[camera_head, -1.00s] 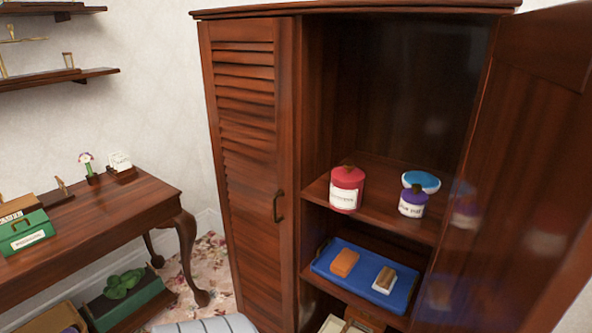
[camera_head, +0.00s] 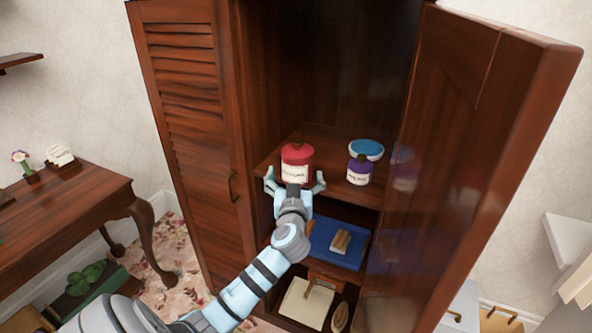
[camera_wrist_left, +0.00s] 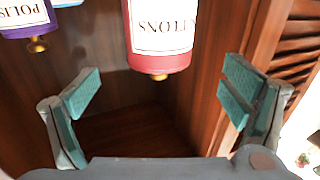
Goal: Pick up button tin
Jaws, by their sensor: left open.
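The button tin (camera_head: 297,153) is a red lidded tin with a white label, upright at the front of the cupboard's upper shelf. In the left wrist view the tin (camera_wrist_left: 160,60) appears upside down, and its label reads as letters of "buttons". My left gripper (camera_head: 295,181) is open at the shelf's front edge, directly before the tin. Its fingers spread to either side of the tin's lower part. In the left wrist view the gripper (camera_wrist_left: 160,93) is empty, and a gap shows between each finger and the tin. My right gripper is not in view.
The open cupboard door (camera_head: 455,150) bounds the right; the louvred door (camera_head: 185,110) is shut. A blue tray (camera_head: 326,252) lies on the shelf below.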

